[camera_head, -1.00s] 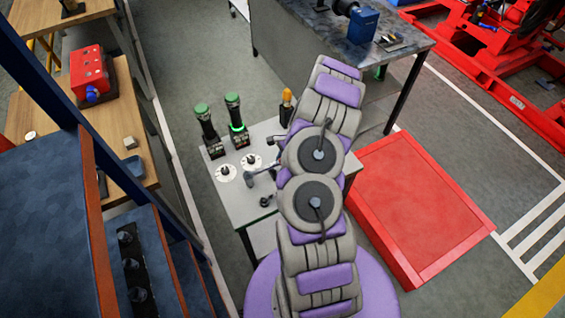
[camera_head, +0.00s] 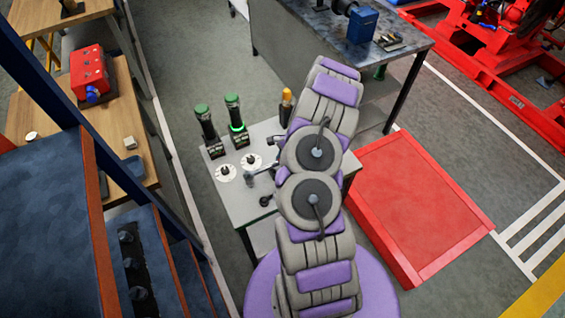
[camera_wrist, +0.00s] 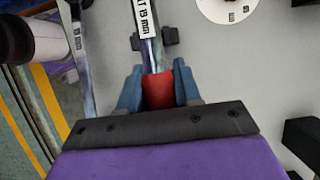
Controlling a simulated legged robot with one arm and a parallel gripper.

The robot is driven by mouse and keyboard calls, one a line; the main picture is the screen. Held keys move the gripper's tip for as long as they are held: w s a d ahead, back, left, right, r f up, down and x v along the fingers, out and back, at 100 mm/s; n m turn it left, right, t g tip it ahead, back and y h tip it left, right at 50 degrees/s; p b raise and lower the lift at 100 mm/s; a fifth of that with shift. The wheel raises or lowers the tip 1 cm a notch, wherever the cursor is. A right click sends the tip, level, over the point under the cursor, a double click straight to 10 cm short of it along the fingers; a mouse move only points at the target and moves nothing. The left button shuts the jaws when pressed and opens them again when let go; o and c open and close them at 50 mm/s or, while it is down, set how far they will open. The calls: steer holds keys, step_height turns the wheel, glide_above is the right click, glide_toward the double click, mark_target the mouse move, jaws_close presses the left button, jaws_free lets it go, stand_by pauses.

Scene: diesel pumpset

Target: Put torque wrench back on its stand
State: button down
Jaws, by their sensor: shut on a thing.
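My gripper (camera_wrist: 158,88) shows in the wrist view, its blue fingers shut on the red grip of the torque wrench (camera_wrist: 158,91). The wrench's metal shaft runs up the picture and carries a white label reading 19 mm. Small dark bracket pieces (camera_wrist: 170,36) sit on both sides of the shaft, over the light grey tabletop; I cannot tell whether the shaft touches them. The wrench's far end is out of the wrist view. In the head view my arm hides the gripper and the held grip.
The grey stand table (camera_head: 236,190) holds two green-topped tools (camera_head: 205,122), an orange-handled tool (camera_head: 286,108) and white discs (camera_head: 226,173). Another labelled tool (camera_wrist: 78,40) lies left of the held wrench. A red platform (camera_head: 415,205) is right of the table; a workbench (camera_head: 300,40) stands behind.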

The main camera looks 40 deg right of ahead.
steer(key=shift+f, duration=0.85)
steer(key=c, duration=0.7)
jaws_free()
steer(key=shift+r, duration=0.1)
steer(key=p+v, duration=0.2)
steer(key=v, duration=1.5)
steer(key=shift+d, duration=0.25)
